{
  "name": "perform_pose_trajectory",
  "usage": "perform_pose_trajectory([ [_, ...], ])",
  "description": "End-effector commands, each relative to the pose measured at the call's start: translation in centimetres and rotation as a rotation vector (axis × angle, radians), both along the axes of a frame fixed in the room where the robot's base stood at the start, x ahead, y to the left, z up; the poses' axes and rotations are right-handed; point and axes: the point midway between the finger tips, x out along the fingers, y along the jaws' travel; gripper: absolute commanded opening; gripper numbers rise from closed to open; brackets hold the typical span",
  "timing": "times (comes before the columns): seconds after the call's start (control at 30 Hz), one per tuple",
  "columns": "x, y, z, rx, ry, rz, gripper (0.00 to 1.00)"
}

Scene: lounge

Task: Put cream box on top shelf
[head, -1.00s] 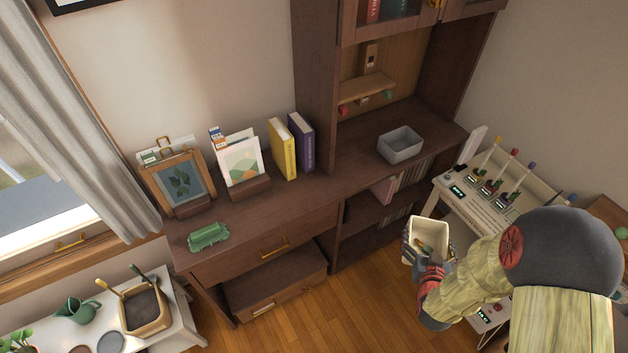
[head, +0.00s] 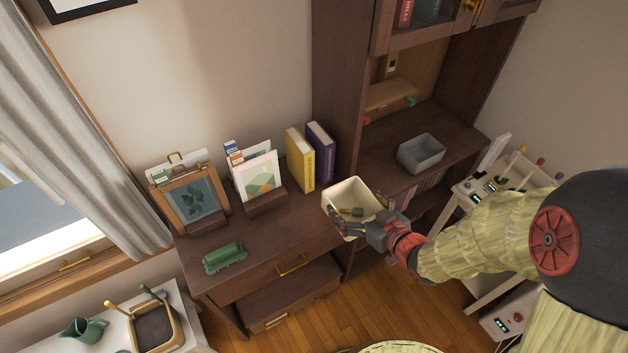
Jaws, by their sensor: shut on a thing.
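The hutch on the right has a small inner shelf (head: 388,93) and glass-doored shelves (head: 440,22) holding books at the picture's top. The upper part of the hutch is cut off.
A grey bin (head: 421,153) stands on the hutch counter. Yellow and purple books (head: 300,160), a card holder (head: 266,200), a framed leaf picture (head: 194,203) and a green object (head: 224,258) stand along the desk. A white rack (head: 470,205) is at right. Some desk top is bare.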

Motion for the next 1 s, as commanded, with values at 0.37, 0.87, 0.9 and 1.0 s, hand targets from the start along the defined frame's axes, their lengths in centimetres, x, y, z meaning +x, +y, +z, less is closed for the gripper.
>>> perform_pose_trajectory([
  [0.37, 6.3, 3.3, -3.5, 0.000, -0.001, 0.010, 0.57],
  [0.87, 11.7, 5.7, -8.9, 0.001, -0.002, 0.005, 0.57],
  [0.9, 11.8, 5.7, -9.0, 0.001, -0.002, 0.005, 0.57],
  [1.0, 12.2, 6.0, -9.8, 0.001, -0.002, 0.005, 0.57],
])
